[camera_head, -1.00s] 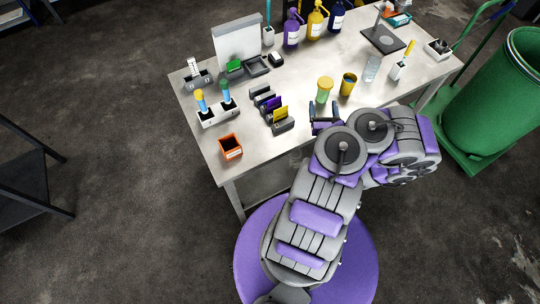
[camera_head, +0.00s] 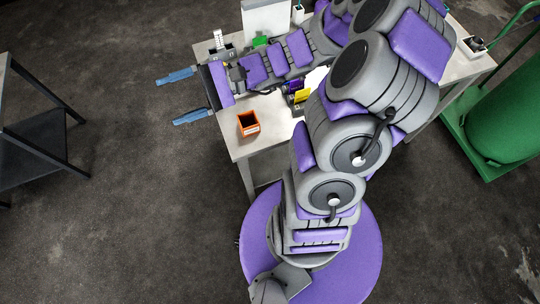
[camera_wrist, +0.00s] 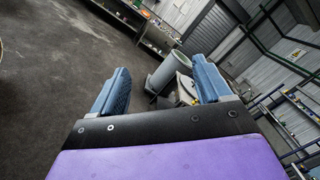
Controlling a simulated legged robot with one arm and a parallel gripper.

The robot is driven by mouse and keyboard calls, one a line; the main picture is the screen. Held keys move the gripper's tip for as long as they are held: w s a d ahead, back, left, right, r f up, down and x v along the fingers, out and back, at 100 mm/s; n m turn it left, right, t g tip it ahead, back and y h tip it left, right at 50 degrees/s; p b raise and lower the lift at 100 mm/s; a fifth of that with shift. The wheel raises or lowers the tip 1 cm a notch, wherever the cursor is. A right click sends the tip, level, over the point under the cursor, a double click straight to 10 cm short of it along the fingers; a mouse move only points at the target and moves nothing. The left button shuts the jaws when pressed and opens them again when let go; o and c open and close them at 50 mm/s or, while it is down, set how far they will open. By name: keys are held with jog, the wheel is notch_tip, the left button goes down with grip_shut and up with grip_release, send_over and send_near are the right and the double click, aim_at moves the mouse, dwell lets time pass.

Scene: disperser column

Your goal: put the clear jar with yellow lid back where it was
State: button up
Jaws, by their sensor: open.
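The clear jar with yellow lid is not visible now; my arm covers the middle of the table, where a yellow-lidded jar stood in the earlier head view. My gripper (camera_head: 166,102) is open and empty. It reaches out past the left edge of the table (camera_head: 238,147), with its two blue fingers spread wide above the floor. In the wrist view my gripper (camera_wrist: 160,64) shows both fingers apart, with nothing between them but distant background.
An orange open box (camera_head: 248,124) stands at the table's front left, close to my forearm. A yellow card holder (camera_head: 302,96) shows beneath the arm. A dark stand (camera_head: 40,140) is at the left, a green bin (camera_head: 505,125) at the right. The floor between stand and table is clear.

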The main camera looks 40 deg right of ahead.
jog(key=s+a+f+n+g+h, duration=0.2)
jog(key=s+n+g+h, duration=0.2)
jog(key=s, duration=0.4)
jog(key=s+a+f+n+g+h, duration=0.25)
jog(key=s+g+h, duration=0.2)
jog(key=s, duration=0.25)
jog(key=s+d+r+n+t+h, duration=0.1)
jog(key=s+d+n+t+h, duration=0.2)
jog(key=s+d+h, duration=0.3)
jog(key=d+n+h, duration=0.1)
jog(key=d+h, duration=0.3)
jog(key=d, duration=0.2)
jog(key=shift+d+t, duration=0.25)
jog(key=shift+t, duration=0.1)
notch_tip(320, 180, down, 4)
jog(key=b, duration=0.3)
jog(key=shift+r, duration=0.25)
